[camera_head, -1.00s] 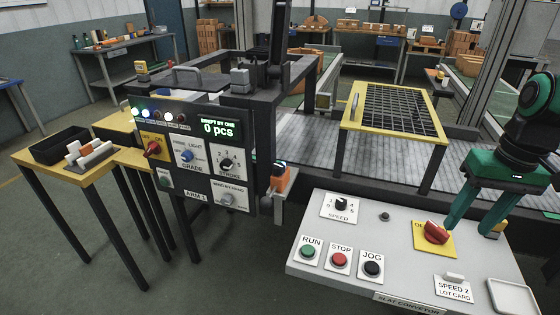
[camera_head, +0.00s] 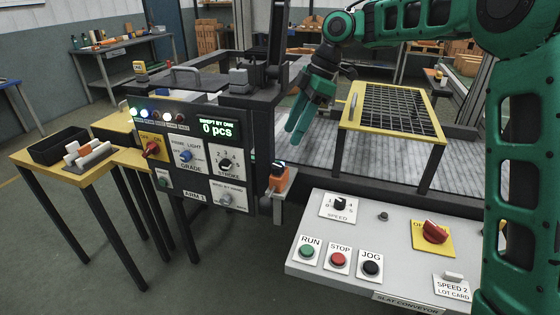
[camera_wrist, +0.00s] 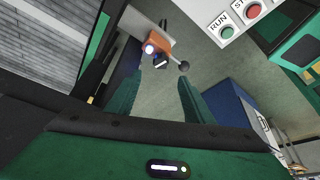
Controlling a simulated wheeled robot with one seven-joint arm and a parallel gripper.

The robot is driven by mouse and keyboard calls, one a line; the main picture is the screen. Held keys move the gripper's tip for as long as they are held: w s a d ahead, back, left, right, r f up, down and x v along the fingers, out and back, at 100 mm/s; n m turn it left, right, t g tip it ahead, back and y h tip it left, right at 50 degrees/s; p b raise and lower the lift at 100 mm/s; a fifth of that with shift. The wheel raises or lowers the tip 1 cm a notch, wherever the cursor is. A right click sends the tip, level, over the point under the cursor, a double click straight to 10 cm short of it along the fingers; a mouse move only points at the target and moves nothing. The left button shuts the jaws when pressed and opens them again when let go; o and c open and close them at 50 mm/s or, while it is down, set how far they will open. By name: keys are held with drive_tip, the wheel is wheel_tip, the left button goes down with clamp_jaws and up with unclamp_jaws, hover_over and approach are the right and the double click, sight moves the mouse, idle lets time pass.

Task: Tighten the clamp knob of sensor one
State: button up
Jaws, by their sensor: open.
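An orange sensor body (camera_head: 280,180) with a dark top stands on a bracket at the conveyor's near edge, between the control box and the slat conveyor panel; I take it for sensor one. In the wrist view the sensor (camera_wrist: 158,44) shows a lit lamp, a dark round knob (camera_wrist: 184,65) sticking out on a stem and a black-and-white part below. I cannot tell for sure which part is the clamp knob. My gripper (camera_head: 298,122) is open and empty, above and slightly right of the sensor, fingers pointing down. In the wrist view my gripper (camera_wrist: 156,95) has its fingers apart, short of the sensor.
The control box (camera_head: 198,160) stands close on the left. The conveyor panel (camera_head: 400,225) with run, stop and jog buttons lies to the front right. A yellow-framed grid table (camera_head: 393,134) stands behind, right of my gripper. My arm crosses the picture's right side.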

sight(277, 165)
drive_tip(key=x, duration=1)
drive_tip(key=shift+f, duration=0.3)
drive_tip(key=c, duration=1)
